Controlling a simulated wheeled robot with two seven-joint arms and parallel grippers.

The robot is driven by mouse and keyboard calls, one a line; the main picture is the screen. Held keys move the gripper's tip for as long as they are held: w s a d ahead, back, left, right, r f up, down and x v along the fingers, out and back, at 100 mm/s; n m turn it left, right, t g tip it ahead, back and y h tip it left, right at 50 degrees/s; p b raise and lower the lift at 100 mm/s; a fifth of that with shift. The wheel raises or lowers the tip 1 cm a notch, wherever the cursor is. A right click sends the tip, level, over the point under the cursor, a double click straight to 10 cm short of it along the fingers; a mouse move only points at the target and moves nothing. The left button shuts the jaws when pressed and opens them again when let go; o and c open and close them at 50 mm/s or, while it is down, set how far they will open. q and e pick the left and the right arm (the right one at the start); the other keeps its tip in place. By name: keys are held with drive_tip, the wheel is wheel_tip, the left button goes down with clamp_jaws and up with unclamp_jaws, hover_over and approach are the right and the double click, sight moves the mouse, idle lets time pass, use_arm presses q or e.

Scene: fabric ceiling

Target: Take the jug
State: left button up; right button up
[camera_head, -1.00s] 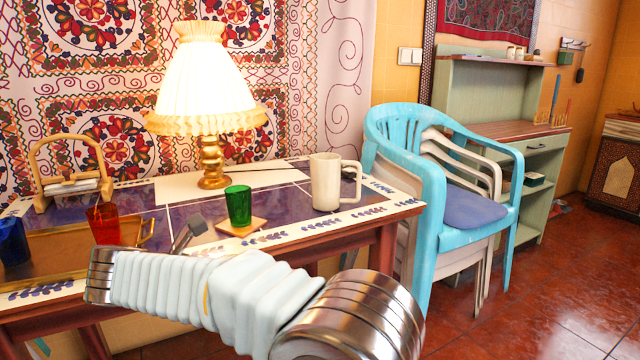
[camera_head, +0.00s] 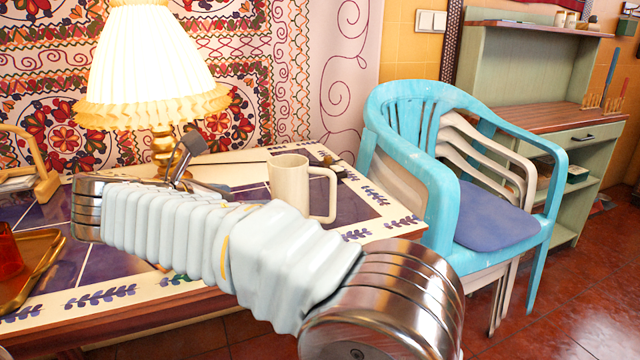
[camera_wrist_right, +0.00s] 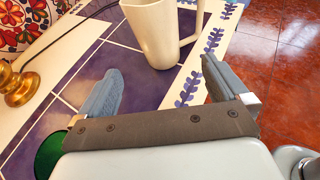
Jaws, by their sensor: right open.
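The cream jug (camera_head: 290,185) stands upright on the table (camera_head: 65,270), near its right end, with its handle to the right. In the right wrist view the jug (camera_wrist_right: 155,30) is just beyond the fingertips, its top cut off by the frame edge. My right gripper (camera_wrist_right: 162,68) is open and empty, its two grey fingers spread with the jug's lower body ahead of the gap. In the head view a finger of my right gripper (camera_head: 186,155) shows left of the jug, and my forearm crosses in front of the table. My left gripper is not in view.
A lit lamp (camera_head: 150,70) stands behind, left of the jug. A green cup (camera_wrist_right: 50,152) is close to the gripper, mostly hidden in the head view. A red cup (camera_head: 8,250) and tray (camera_head: 35,262) are at left.

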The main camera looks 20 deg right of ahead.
sight(280, 196)
drive_tip(key=x, duration=0.8)
drive_tip(key=shift+w+d+r+b, duration=0.2)
drive_tip(key=shift+d+b, duration=0.1)
drive_tip(key=shift+b, duration=0.1)
drive_tip(key=x, duration=0.6)
drive_tip(key=shift+a, duration=0.15)
drive_tip(key=shift+c, duration=0.3)
drive_tip(key=c, duration=1.4)
drive_tip(key=shift+r, duration=0.2)
